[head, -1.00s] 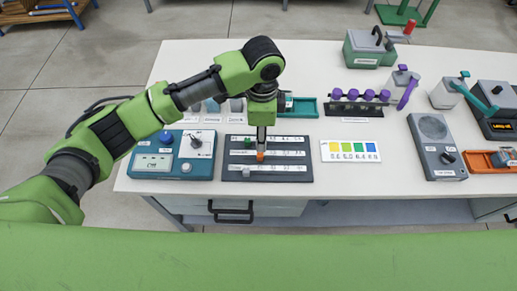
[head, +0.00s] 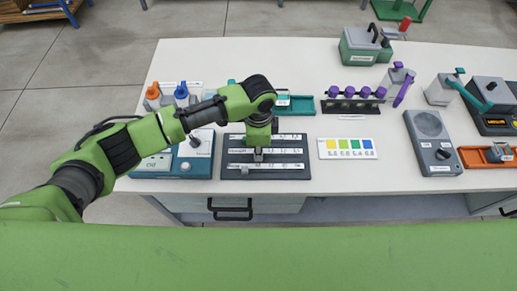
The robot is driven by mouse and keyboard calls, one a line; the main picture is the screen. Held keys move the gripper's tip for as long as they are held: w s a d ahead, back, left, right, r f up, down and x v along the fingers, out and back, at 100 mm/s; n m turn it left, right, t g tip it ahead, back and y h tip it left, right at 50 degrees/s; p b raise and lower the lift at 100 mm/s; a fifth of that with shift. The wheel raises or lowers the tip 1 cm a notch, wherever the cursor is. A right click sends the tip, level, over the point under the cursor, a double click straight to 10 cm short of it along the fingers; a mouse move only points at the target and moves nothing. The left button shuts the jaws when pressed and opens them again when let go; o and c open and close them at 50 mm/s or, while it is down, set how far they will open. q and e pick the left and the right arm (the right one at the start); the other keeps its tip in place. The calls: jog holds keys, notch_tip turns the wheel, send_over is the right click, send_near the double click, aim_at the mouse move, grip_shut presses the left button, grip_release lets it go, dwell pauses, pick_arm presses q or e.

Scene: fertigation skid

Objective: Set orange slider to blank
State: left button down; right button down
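The dark slider panel (head: 300,160) lies near the front edge of the white table, with several pale labelled tracks across it. My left gripper (head: 258,156) points down over the left part of the panel, at about the middle track. The orange slider does not show; my gripper and wrist cover the spot where it was seen earlier. I cannot tell whether the fingers touch it or are open or shut. The label under the gripper is also hidden. My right gripper is not in view.
A teal control box (head: 157,180) stands left of the panel, partly under my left arm. A colour chart card (head: 348,148) lies to the right. A rack with purple caps (head: 352,105) stands behind the card. A grey speaker-like box (head: 431,140) is farther right.

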aim_at(244, 157)
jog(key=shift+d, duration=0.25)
